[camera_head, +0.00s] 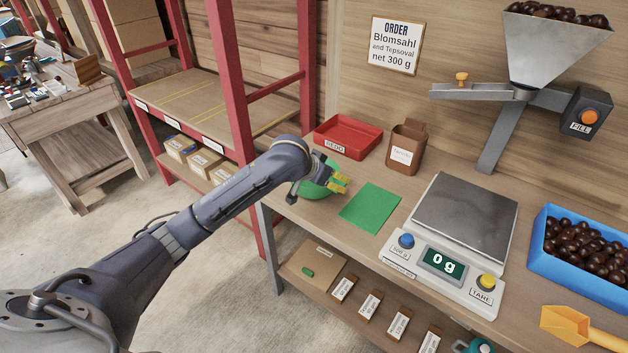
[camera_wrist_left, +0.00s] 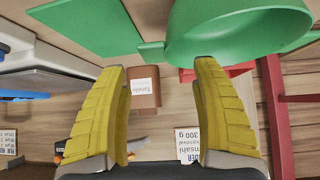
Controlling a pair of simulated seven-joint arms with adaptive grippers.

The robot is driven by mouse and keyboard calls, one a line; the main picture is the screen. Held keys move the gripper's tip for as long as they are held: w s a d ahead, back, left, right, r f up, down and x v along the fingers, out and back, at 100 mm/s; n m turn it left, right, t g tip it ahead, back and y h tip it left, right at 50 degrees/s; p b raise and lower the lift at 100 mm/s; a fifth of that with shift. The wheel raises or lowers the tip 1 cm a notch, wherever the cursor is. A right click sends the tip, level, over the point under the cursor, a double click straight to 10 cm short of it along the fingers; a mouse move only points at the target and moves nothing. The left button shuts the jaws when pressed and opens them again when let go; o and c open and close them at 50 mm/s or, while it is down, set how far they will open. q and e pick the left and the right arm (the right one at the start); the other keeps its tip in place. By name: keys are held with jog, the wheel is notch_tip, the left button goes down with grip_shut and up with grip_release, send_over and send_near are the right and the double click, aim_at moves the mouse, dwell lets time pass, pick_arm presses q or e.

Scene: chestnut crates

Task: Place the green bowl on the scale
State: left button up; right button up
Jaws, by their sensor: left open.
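The green bowl (camera_head: 312,191) stands at the left edge of the bench, partly hidden behind my left gripper (camera_head: 341,183). In the left wrist view the bowl (camera_wrist_left: 240,32) is at the top right, just beyond one yellow fingertip. My left gripper (camera_wrist_left: 158,64) is open, with nothing between its fingers; I cannot tell whether a finger touches the bowl. The scale (camera_head: 465,215) is to the right, its grey plate empty and its display reading 0 g. My right gripper is not in view.
A green mat (camera_head: 370,207) lies between bowl and scale. A red tray (camera_head: 348,137) and a brown container (camera_head: 406,148) stand behind. A hopper (camera_head: 550,50) overhangs the back right. A blue crate (camera_head: 572,268) of chestnuts and a yellow scoop (camera_head: 565,325) are right of the scale.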

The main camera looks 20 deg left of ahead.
aim_at(339, 182)
pick_arm(q)
jog(key=shift+x, duration=2.7)
jog(key=shift+s, duration=0.1)
grip_shut()
